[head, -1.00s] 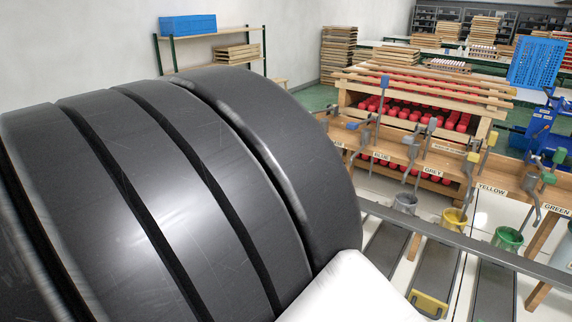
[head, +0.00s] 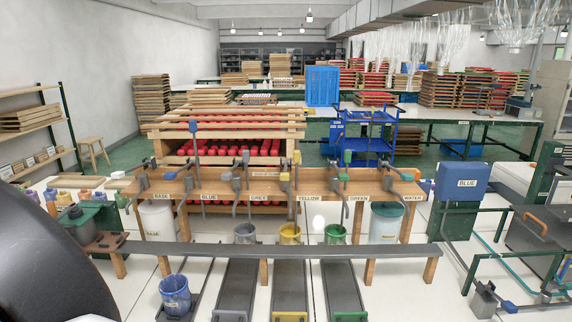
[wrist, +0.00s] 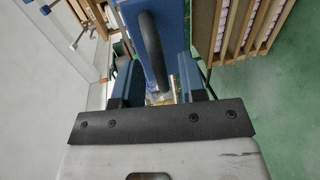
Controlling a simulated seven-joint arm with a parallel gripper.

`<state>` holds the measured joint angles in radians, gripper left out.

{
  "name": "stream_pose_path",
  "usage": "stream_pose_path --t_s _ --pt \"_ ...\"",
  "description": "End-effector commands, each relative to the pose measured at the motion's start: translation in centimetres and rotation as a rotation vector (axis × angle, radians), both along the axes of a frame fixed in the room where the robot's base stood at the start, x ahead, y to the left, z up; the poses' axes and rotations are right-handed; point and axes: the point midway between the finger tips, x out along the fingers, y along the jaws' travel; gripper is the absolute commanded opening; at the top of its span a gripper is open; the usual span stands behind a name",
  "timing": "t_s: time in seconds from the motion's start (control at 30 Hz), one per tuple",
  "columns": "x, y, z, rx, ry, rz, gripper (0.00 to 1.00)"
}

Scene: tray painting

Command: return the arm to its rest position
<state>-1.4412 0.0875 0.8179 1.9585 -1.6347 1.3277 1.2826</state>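My arm (head: 50,265) shows in the head view only as a large dark rounded link at the lower left edge. The gripper end is out of the head view. In the wrist view my gripper (wrist: 157,85) has its two blue-grey fingers apart. Background shows through the gap between them, and nothing is visibly held. A blue panel with a dark handle-like bar (wrist: 152,45) appears beyond the fingers; I cannot tell how far off it is.
A wooden rack bench (head: 290,187) with labelled paint stations stands ahead. A grey rail (head: 300,252) crosses in front of it. A blue bucket (head: 175,290) stands at the front left. A blue box (head: 462,182) and pipes stand right. White floor lies between.

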Motion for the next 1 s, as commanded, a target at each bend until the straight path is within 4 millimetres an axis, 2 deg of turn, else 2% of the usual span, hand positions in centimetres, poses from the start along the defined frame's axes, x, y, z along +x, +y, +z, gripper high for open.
stream_pose_path --t_s 0.17,0.27,0.37,0.47,0.6,0.8,0.9,1.0 --pt "0.3 -1.4 -0.1 -0.016 -0.012 -0.014 0.38" --pt "0.6 -3.3 -0.1 -0.038 -0.031 -0.033 0.38" --pt "1.1 -6.2 -0.1 -0.074 -0.059 -0.063 0.38" --pt "1.8 -10.1 0.1 -0.123 -0.091 -0.111 0.38" --pt "3.2 -16.5 0.9 -0.212 -0.115 -0.227 0.38" --pt "4.1 -24.0 2.1 -0.328 -0.124 -0.381 0.38" --pt "4.8 -25.9 2.9 -0.352 -0.095 -0.46 0.38" --pt "5.7 -26.6 3.7 -0.352 -0.037 -0.542 0.38"
